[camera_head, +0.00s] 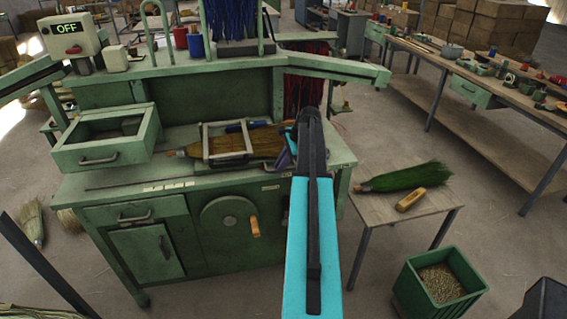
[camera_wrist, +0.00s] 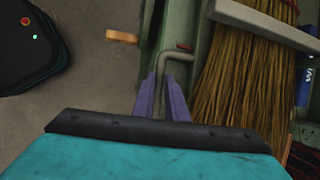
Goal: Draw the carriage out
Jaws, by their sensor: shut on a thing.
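The carriage (camera_head: 206,148) is a pale rectangular frame on the green bench, with a straw broom (camera_head: 265,142) lying through it. Part of the carriage frame (camera_wrist: 265,25) crosses the broom bristles (camera_wrist: 235,85) in the wrist view. My gripper (camera_head: 283,156) is at the right end of the bench, beside the bristle end. In the wrist view, my gripper's purple fingers (camera_wrist: 166,95) are shut on a bent grey handle (camera_wrist: 175,52) left of the bristles. Where the handle joins the carriage is not clear. My arm hides part of the bench's right end.
A green drawer box (camera_head: 105,157) stands open at the bench's left. A crank wheel (camera_head: 227,220) with an orange knob is on the bench front. A small table (camera_head: 372,210) with a green broom (camera_head: 405,178) stands to the right, above a green bin (camera_head: 410,290). An OFF sign (camera_head: 67,28) shows at upper left.

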